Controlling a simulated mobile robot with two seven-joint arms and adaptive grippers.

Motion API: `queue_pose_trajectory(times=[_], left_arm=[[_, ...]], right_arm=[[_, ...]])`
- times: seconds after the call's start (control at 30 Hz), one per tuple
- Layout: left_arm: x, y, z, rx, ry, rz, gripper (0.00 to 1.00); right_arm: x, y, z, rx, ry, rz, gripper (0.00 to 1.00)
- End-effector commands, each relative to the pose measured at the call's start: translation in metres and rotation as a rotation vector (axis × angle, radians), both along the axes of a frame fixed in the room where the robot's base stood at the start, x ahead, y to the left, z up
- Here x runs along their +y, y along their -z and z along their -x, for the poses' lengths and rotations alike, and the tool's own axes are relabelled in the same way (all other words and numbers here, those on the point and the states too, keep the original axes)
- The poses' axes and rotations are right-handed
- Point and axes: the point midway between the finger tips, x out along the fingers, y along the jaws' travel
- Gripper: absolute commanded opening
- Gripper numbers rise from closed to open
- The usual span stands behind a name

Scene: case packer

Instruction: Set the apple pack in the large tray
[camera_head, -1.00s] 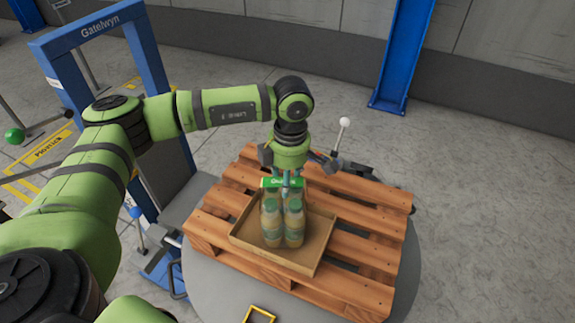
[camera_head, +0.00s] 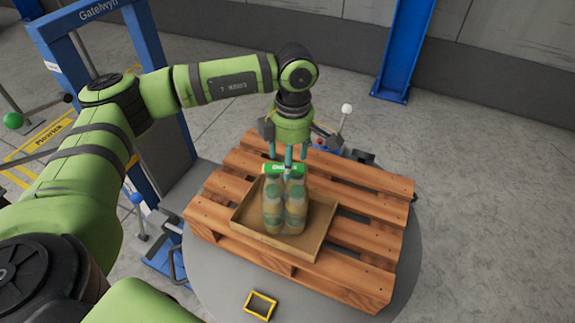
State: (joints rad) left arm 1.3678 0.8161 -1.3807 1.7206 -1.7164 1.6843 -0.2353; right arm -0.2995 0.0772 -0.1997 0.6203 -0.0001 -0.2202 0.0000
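The apple pack (camera_head: 284,205), a cluster of bottles with a green label band at the top, stands upright in the shallow brown tray (camera_head: 320,222). The tray lies on the wooden pallet (camera_head: 370,235). My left gripper (camera_head: 288,155) points down just above the top of the pack. Its fingers are spread apart and look clear of the bottles, so it appears open and empty. The far side of the pack is hidden. My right gripper is not in view.
The pallet rests on a grey round platform (camera_head: 235,290). A small yellow-edged frame (camera_head: 260,305) lies near its front edge. A white-knobbed lever (camera_head: 347,109) stands behind the pallet. A blue frame (camera_head: 165,85) is at left. The tray has bare floor right of the pack.

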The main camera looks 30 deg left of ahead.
Motion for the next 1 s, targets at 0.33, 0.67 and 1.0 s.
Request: queue_pose_trajectory(times=[0.33, 0.67, 1.0], left_arm=[[-0.004, -0.069, -0.002, -0.005, 0.001, 0.002, 0.63], [-0.005, -0.093, -0.002, 0.000, 0.000, 0.001, 0.63], [-0.005, -0.093, -0.002, 0.000, 0.000, 0.001, 0.63]], right_arm=[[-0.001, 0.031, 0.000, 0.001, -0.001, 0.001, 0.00], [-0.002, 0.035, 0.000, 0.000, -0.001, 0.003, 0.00], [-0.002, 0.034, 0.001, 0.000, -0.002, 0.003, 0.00]])
